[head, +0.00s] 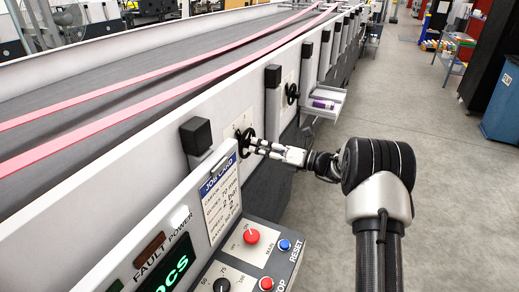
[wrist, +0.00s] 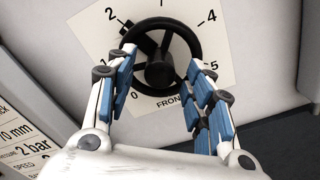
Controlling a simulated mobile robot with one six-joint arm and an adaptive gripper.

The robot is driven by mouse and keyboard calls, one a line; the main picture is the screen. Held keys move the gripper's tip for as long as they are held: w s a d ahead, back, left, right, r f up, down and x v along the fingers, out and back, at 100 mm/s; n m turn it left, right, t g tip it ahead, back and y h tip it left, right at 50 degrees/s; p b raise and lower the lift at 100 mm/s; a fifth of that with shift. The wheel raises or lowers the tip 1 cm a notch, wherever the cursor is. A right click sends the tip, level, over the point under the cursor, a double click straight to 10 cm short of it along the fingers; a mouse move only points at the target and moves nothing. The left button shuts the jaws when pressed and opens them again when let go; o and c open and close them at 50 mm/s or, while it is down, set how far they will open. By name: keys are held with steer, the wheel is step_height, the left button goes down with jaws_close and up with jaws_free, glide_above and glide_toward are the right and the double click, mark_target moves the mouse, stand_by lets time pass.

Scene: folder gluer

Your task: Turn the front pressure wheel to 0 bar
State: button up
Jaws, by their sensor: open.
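The front pressure wheel (wrist: 160,62) is a black spoked handwheel with a dark hub, on a white dial plate (wrist: 218,90) marked with numbers and "FRONT". A dark block on the wheel's upper left points toward the 2 side of the scale; the 0 is at the lower left. The wheel (head: 245,141) also shows on the machine's side in the head view. My gripper (wrist: 163,62) is open, its blue-padded fingers on the left and right of the wheel. The fingertips are at or very near the rim; contact is unclear. My gripper (head: 257,146) reaches the wheel from the right in the head view.
A second handwheel (head: 292,93) sits farther along the machine, near a small tray (head: 322,103). A job card (head: 221,194) reading 2 bar and a control panel (head: 256,254) with buttons stand nearer.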

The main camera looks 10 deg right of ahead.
steer(key=shift+w+a, duration=0.3)
steer(key=shift+a, duration=0.05)
steer(key=shift+c, duration=0.2)
steer(key=c, duration=1)
